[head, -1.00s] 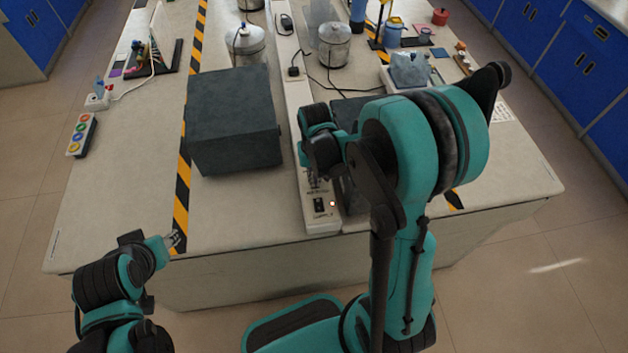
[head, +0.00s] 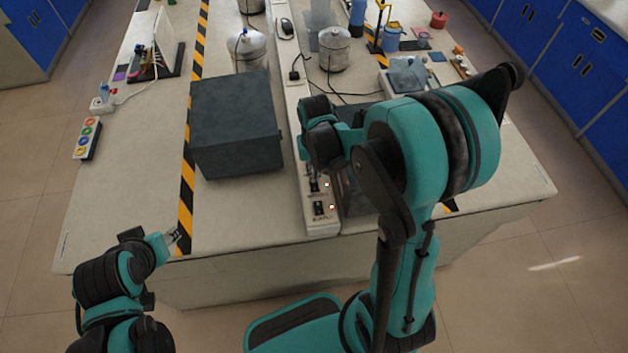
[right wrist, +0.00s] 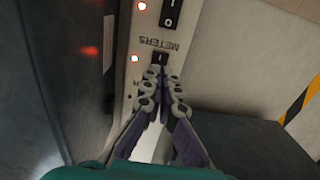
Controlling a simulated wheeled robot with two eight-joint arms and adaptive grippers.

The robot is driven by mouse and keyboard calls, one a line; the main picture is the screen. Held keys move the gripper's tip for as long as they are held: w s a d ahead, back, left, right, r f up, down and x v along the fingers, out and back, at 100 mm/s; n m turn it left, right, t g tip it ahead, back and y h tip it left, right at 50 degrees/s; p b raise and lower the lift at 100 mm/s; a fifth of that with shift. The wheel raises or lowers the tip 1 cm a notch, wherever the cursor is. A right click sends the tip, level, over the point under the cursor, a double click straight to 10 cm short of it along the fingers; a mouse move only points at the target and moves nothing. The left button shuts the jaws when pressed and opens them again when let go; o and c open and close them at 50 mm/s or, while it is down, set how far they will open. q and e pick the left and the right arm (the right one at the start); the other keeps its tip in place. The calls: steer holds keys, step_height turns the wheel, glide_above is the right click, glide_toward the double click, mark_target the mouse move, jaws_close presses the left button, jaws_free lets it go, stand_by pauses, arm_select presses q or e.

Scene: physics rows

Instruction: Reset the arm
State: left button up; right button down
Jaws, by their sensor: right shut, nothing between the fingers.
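My right gripper (head: 315,177) is over the white switch strip (head: 323,226) that runs along the table. In the right wrist view its fingers (right wrist: 162,88) are shut and empty. Their tips are close to a small black switch (right wrist: 158,58) beside the word METERS; I cannot tell whether they touch it. Red lights glow beside this switch and the larger black switch (right wrist: 171,14). My left gripper (head: 172,238) is by the table's front left edge, near the striped tape; its fingers are too small to read.
A dark grey box (head: 235,125) stands left of the strip. Another dark box (head: 360,195) is right of it, partly hidden by my arm. Metal canisters (head: 247,52) (head: 334,50) stand behind. The front left tabletop (head: 120,205) is clear.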

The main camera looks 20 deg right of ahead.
steer(key=shift+r+p, duration=0.45)
steer(key=shift+r, duration=0.35)
steer(key=s+a+r+n+t+b, duration=0.2)
steer(key=s+a+r+t+b, duration=0.2)
steer(key=s+r+t, duration=0.3)
steer(key=s+r+b, duration=0.1)
steer(key=s, duration=0.1)
steer(key=shift+s+n, duration=0.35)
steer(key=shift+n, duration=0.05)
